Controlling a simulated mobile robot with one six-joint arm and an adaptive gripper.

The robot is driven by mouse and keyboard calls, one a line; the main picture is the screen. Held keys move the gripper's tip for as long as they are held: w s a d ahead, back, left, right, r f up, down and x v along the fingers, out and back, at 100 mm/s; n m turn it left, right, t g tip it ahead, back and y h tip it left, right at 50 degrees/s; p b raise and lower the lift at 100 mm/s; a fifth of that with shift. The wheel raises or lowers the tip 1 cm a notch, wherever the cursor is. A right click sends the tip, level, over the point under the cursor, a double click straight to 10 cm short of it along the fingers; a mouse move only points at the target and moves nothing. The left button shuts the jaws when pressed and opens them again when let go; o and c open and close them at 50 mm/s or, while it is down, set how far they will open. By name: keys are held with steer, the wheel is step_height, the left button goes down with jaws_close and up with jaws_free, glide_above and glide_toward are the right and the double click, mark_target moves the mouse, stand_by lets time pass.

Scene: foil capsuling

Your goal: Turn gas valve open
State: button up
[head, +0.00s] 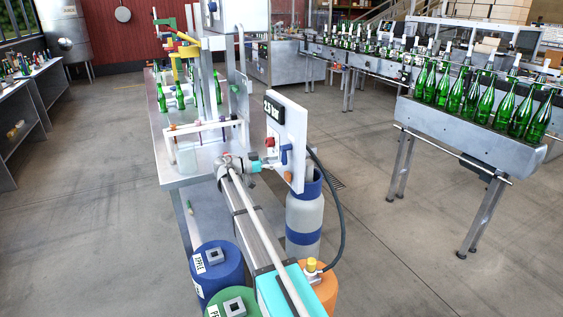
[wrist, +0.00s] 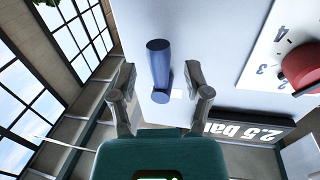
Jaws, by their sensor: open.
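The gas valve is a blue lever (head: 286,154) on a white upright panel (head: 291,128). In the wrist view the blue lever (wrist: 158,62) stands between the two fingers of my gripper (wrist: 159,72), with a gap on each side. My gripper (head: 273,165) is open and at the lower front of the panel in the head view, its fingers small there. A dark display on the panel (wrist: 240,128) reads 2.5 bar, upside down in the wrist view. Whether the fingers touch the lever cannot be told.
A red knob (wrist: 302,68) with a numbered dial sits beside the lever. A grey and blue gas bottle (head: 304,217) stands under the panel, with a dark hose (head: 341,200) beside it. A steel table (head: 184,178) is at left; a conveyor with green bottles (head: 470,125) is at right.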

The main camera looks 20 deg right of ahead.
steer(key=w+a, duration=0.1)
steer(key=a, duration=0.7)
steer(key=shift+w+a, duration=0.25)
steer(key=shift+a, duration=0.1)
steer(key=shift+s, duration=0.1)
steer(key=s+f+n+t+y+p, duration=0.15)
steer(key=s+f+n+y, duration=0.3)
steer(key=s, duration=0.45)
steer(key=s+f+n+y+p, duration=0.2)
steer(key=s+f+n+y, duration=0.3)
steer(key=s, duration=0.3)
steer(key=s+a+f+n+t+y+p, duration=0.1)
steer(key=s+a+f+n+y+p, duration=0.1)
steer(key=s+a+n+y, duration=0.6)
steer(key=s+a+n+p, duration=0.1)
steer(key=s+a+n, duration=0.1)
steer(key=s, duration=0.5)
steer(key=shift+a, duration=0.65)
steer(key=shift+n, duration=0.25)
